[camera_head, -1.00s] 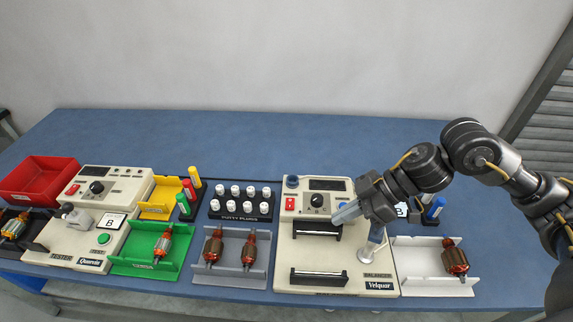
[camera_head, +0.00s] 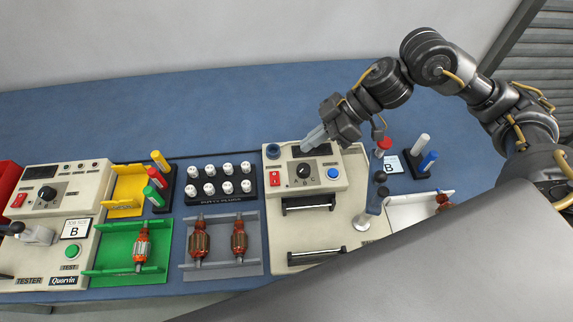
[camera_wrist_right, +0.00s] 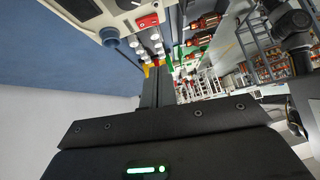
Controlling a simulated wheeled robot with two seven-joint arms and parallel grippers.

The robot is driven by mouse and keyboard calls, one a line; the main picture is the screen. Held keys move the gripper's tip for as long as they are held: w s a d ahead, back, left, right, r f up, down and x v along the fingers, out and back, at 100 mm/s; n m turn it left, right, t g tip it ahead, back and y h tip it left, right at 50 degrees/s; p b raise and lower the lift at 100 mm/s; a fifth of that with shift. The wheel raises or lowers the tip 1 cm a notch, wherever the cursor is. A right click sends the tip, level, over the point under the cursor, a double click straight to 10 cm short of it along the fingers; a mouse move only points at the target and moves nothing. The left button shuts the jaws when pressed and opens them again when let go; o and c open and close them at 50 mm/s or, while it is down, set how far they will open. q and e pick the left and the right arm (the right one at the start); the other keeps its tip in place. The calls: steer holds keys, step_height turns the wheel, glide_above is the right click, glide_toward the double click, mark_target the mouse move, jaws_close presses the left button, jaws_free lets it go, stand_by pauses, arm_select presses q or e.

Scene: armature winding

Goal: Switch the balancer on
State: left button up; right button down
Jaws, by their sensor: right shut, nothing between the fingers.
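The balancer (camera_head: 320,232) is a cream machine right of centre in the head view. Its raised panel has a red rocker switch (camera_head: 274,179) at left, a black dial (camera_head: 303,172), a blue button (camera_head: 333,173) and a dark display. A blue-grey knob (camera_head: 273,151) stands at its back left corner. My right gripper (camera_head: 307,145) is shut and empty, its tips over the display, right of the red switch. The left gripper is out of view.
A post with dark knobs (camera_head: 376,195) stands on the balancer's right side. Left of it are a rack of white pots (camera_head: 219,196), a grey tray with armatures (camera_head: 222,268) and the tester (camera_head: 42,245). A large grey surface hides the lower right. The table behind is clear.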

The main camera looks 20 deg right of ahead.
steer(key=p, duration=0.1)
glide_above(270, 183)
steer(key=d, duration=0.3)
step_height(270, 183, down, 7)
steer(key=shift+a+f, duration=0.1)
step_height(270, 183, down, 2)
steer(key=shift+s+f, duration=0.1)
steer(key=shift+f, duration=0.15)
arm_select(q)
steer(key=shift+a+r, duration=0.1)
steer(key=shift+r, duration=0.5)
arm_select(e)
steer(key=shift+f, duration=0.65)
